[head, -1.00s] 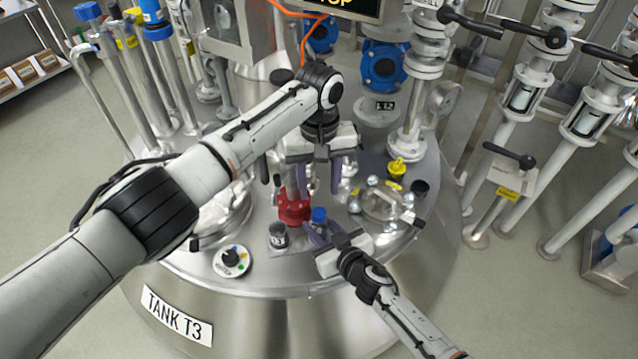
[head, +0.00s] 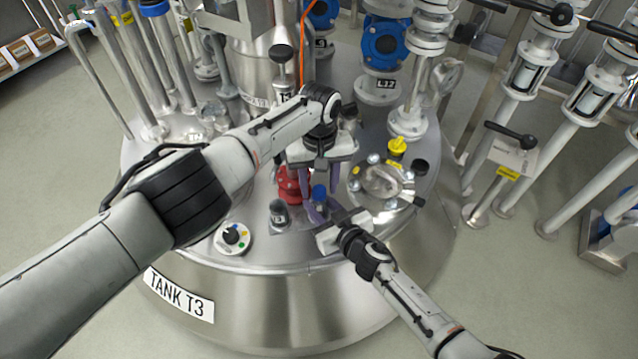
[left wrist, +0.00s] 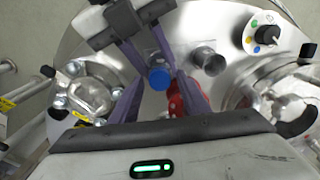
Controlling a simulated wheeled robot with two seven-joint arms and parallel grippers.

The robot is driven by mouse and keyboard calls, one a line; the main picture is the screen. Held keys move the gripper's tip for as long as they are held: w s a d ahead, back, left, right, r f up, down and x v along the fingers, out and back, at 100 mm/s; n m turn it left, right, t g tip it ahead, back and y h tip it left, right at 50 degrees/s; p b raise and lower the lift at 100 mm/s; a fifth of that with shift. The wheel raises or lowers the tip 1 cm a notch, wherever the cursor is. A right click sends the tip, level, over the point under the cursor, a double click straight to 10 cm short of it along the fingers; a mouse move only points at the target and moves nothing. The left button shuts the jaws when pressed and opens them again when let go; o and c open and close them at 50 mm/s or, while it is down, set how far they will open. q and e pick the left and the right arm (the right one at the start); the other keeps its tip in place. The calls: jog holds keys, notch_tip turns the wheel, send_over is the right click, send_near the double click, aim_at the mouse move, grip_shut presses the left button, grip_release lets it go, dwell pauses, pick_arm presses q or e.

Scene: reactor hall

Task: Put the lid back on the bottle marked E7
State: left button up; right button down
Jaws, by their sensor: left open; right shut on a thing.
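A small bottle with a blue top (head: 319,192) is at the front of the tank top. The blue top also shows in the left wrist view (left wrist: 159,79). I cannot read a mark on this bottle, nor tell whether the blue top is seated. My right gripper (head: 319,208) is shut on the bottle's body from the front right, its purple fingers hiding most of it. My left gripper (head: 319,184) points down over the bottle, open, with its fingers on either side of the blue top.
A red fitting (head: 292,184) stands close behind the bottle. A knob on a white dial (head: 232,236) is at the front left. A round hatch with bolts (head: 384,180) and a yellow valve (head: 397,147) are to the right. Pipes crowd the back.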

pick_arm(q)
jog(key=shift+c, duration=0.3)
grip_shut()
jog(key=m, duration=0.5)
jog(key=shift+m, duration=0.4)
jog(key=m, duration=0.5)
jog(key=shift+m, duration=0.3)
jog(key=shift+o, duration=1)
grip_release()
notch_tip(320, 180, up, 12)
